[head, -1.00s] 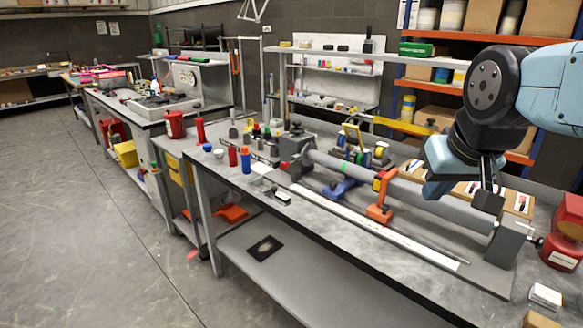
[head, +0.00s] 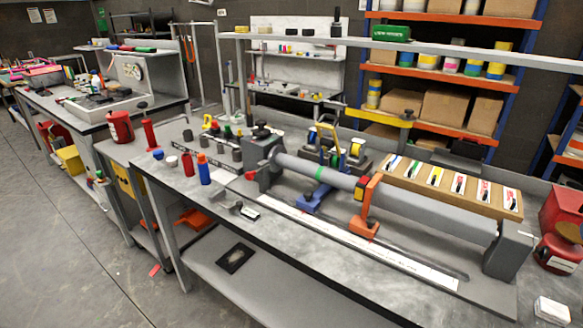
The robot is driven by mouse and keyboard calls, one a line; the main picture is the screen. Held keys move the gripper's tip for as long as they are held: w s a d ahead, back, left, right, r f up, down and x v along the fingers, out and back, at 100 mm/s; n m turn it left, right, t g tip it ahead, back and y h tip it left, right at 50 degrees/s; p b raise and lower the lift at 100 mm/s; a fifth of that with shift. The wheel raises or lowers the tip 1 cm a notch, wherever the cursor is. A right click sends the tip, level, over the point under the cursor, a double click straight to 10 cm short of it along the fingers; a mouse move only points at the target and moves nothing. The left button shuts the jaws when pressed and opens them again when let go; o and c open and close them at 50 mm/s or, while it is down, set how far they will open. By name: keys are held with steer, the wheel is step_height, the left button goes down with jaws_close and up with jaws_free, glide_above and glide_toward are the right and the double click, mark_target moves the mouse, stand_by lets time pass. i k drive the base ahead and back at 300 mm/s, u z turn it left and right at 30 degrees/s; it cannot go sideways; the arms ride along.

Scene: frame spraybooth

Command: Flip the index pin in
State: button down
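A grey tube (head: 420,212) lies in a fixture on the workbench. Its left end meets a dark grey head block (head: 262,165) with a black knob (head: 262,131) on top. Its right end meets a grey end block (head: 508,250). A blue support (head: 313,198) and an orange clamp (head: 365,207) hold the tube along its length. A small red part (head: 249,175) shows at the head block's left side. I cannot tell which small part is the index pin or how it sits. My gripper is out of view.
Blue and red bottles (head: 204,170) stand left of the head block. A wooden card box (head: 450,186) lies behind the tube, and a red can (head: 558,252) stands at the right. A white scale strip (head: 350,240) runs along the front. The bench front is mostly clear.

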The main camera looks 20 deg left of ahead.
mark_target(249, 176)
steer(key=z, duration=0.6)
steer(key=k, duration=0.8)
steer(key=u, duration=1.45)
steer(key=i, duration=1)
steer(key=u, duration=0.1)
